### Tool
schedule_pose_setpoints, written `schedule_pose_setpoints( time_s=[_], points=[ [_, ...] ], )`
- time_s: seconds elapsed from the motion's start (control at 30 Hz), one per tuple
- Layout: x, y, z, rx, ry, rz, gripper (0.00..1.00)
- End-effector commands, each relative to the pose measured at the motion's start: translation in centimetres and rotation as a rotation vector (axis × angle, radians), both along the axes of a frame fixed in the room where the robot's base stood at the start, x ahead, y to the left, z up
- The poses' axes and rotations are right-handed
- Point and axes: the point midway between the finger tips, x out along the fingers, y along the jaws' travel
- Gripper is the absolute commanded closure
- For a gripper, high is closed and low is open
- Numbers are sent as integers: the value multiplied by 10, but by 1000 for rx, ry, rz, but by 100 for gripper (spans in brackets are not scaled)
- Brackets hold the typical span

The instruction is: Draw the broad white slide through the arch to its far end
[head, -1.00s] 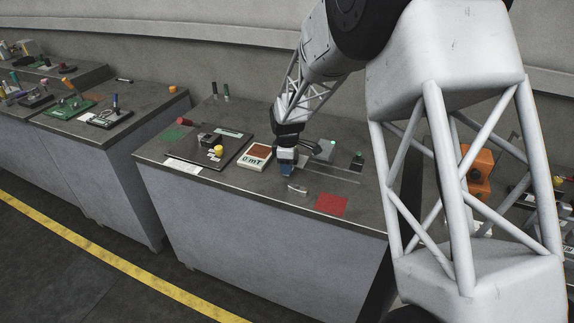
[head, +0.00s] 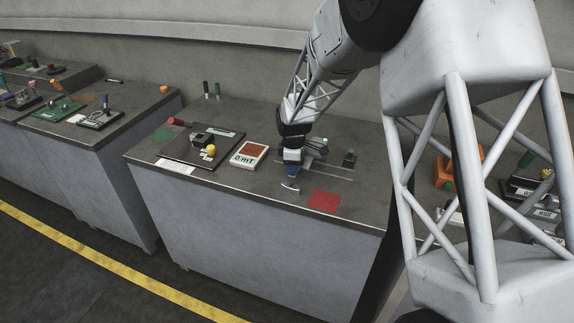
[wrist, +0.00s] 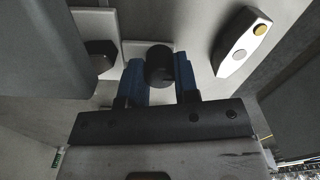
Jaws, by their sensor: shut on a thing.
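In the wrist view my gripper (wrist: 160,82) has its two blue fingers shut on a round black knob (wrist: 160,63). A pale, flat plate (wrist: 132,48) shows behind the knob; it looks like the white slide, and most of it is hidden. A large grey block (wrist: 40,45), possibly the arch, fills the upper left, with a dark block (wrist: 100,55) beside the plate. In the head view my gripper (head: 291,172) is low over the bench, beside a grey block (head: 317,146) with a green top. The knob and slide cannot be made out there.
A silver box with round buttons (wrist: 243,44) lies close right of the fingers; it also shows in the head view (head: 290,186).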

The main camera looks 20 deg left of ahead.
Motion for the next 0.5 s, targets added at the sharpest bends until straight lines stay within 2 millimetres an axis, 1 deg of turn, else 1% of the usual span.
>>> schedule_pose_setpoints(
  time_s=[0.2, 0.23, 0.27, 0.3, 0.5],
  points=[
    [0, 0, 0, 0, 0, 0, 100],
    [0, 0, 0, 0, 0, 0, 67],
    [0, 0, 0, 0, 0, 0, 62],
    [0, 0, 0, 0, 0, 0, 61],
    [0, 0, 0, 0, 0, 0, 61]
  ],
)
